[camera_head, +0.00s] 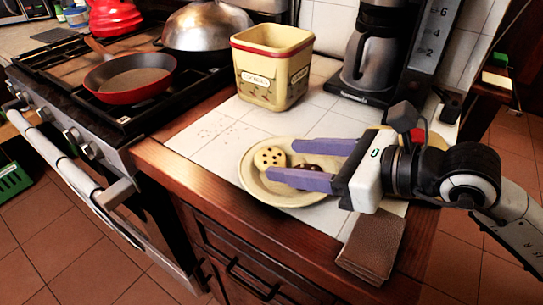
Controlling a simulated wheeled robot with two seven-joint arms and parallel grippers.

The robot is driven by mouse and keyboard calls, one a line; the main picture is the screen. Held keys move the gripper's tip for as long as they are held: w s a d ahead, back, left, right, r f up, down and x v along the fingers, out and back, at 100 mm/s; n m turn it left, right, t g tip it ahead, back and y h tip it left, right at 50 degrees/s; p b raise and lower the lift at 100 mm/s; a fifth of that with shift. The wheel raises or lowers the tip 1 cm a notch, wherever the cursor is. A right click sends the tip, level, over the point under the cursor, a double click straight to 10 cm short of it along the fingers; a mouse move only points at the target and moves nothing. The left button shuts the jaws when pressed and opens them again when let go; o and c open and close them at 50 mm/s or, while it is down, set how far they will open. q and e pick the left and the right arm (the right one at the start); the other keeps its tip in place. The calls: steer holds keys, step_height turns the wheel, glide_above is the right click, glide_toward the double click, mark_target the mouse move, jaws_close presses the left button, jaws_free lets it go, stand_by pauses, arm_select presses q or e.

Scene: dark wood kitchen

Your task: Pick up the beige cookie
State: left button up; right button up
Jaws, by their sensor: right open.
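The beige cookie (269,158) is round with dark spots and lies at the left side of a cream plate (256,185) on the white tiled counter. A dark brown cookie (309,169) lies on the same plate to its right, partly hidden by my gripper. My right gripper (286,162) comes in from the right with its two purple fingers spread apart over the plate. The fingertips are near the beige cookie's right side, and nothing is held between them. I cannot tell their height above the plate. My left gripper is not in view.
A yellow canister with a red rim (272,68) stands behind the plate. A coffee maker (372,55) stands at the back right. A brown folded cloth (374,243) lies at the front right counter edge. A stove with a red pan (131,78) is at left.

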mark_target(272, 157)
steer(key=x, duration=0.3)
steer(key=shift+w+a, duration=0.1)
steer(key=shift+a, duration=0.1)
steer(key=shift+c, duration=0.2)
steer(key=c, duration=0.8)
steer(key=shift+o, duration=0.2)
step_height(272, 157, up, 10)
steer(key=p, duration=0.1)
